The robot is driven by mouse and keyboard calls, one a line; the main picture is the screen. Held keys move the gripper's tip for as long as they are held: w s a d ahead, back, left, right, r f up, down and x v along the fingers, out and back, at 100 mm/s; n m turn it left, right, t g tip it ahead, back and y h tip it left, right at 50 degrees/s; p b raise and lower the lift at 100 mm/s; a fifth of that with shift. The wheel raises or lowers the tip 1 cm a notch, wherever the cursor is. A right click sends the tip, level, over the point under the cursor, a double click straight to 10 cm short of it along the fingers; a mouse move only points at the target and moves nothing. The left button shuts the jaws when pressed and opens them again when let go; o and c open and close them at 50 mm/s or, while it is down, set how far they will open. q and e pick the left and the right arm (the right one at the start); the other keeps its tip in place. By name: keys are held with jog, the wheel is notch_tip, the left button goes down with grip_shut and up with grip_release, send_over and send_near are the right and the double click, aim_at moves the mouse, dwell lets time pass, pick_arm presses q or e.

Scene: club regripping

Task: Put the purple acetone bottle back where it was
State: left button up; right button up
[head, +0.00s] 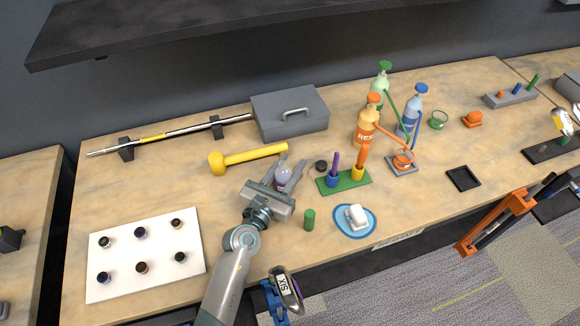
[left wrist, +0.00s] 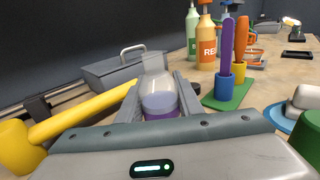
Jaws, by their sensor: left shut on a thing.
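My left gripper (head: 284,172) is shut on the purple acetone bottle (head: 282,178), over the middle of the workbench. In the left wrist view the bottle (left wrist: 160,100) is upright between the two grey fingers. It is translucent, with purple liquid in its lower part and a narrower top. The gripper body hides its base, so I cannot tell whether it touches the bench. A small dark round piece (head: 321,166) lies just right of the fingers. My right gripper is not in view.
A yellow mallet (head: 250,158) lies close behind and left of the gripper. A green holder (head: 343,182) with cups, a green cylinder (head: 309,220) and a blue dish (head: 340,226) stand to the right. An empty black square tray (head: 448,177) and spray bottles stand farther right. A white board (head: 160,262) lies left.

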aim_at(279, 183)
pick_arm(q)
jog(key=shift+f, duration=0.15)
jog(key=o, duration=1.1)
jog(key=shift+c, duration=0.2)
jog(key=shift+s, duration=0.1)
jog(key=b+v, duration=0.3)
jog(key=v, duration=0.8)
jog(key=shift+s+a, duration=0.25)
jog(key=shift+s, duration=0.1)
